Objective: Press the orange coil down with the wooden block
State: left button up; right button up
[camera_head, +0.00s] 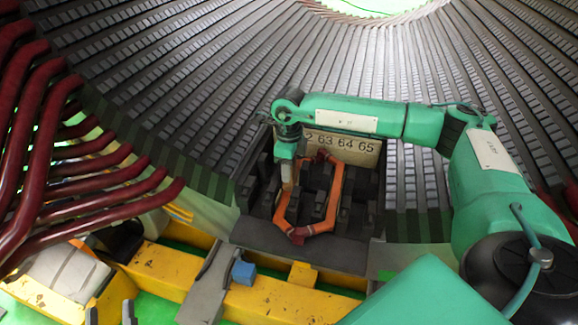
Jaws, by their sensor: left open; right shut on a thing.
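The orange coil (334,192) is a long six-sided loop lying among dark grey slotted blocks at the centre. My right gripper (286,160) reaches in from the right and points down at the coil's left side. It is shut on the wooden block (287,184), a small pale piece mostly hidden by the gripper. The block's lower end is at the coil's left side; I cannot tell whether they touch. My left gripper (110,314) shows only as two grey fingertips at the bottom left edge, apart and empty, away from the coil.
A tan plate with numbers (345,147) stands behind the coil. The ribbed grey stator wall (210,80) curves around. Dark red bars (100,190) crowd the left. A yellow beam (160,262) with a blue block (243,273) runs across the front.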

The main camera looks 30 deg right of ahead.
jog(key=shift+f, duration=0.65)
dwell(1.3)
